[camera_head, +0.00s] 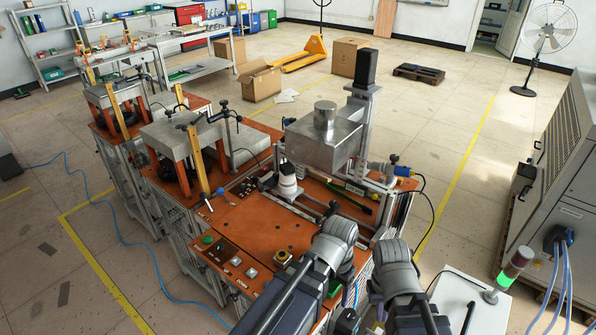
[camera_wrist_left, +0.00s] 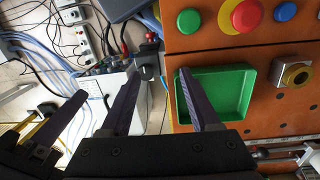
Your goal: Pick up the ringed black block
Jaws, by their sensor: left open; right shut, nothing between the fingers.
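A small dark block with a brass-coloured ring (camera_head: 283,257) sits on the orange panel, left of my left wrist in the head view. It looks like the ringed black block. It also shows as a gold-ringed dark round part on a silvery base (camera_wrist_left: 295,74) at the right of the left wrist view. My left gripper (camera_wrist_left: 158,75) is open and empty, with one finger over the green tray's edge and apart from the ringed part. A dark finger of my right gripper (camera_wrist_left: 65,113) shows at the left, shut and empty. Both grippers' fingertips are mostly hidden in the head view.
The green tray (camera_wrist_left: 239,87) lies beside the ringed part. A metal machine head (camera_head: 325,143) rises behind the orange worktop (camera_head: 250,222). A white box (camera_head: 468,300) stands at the right.

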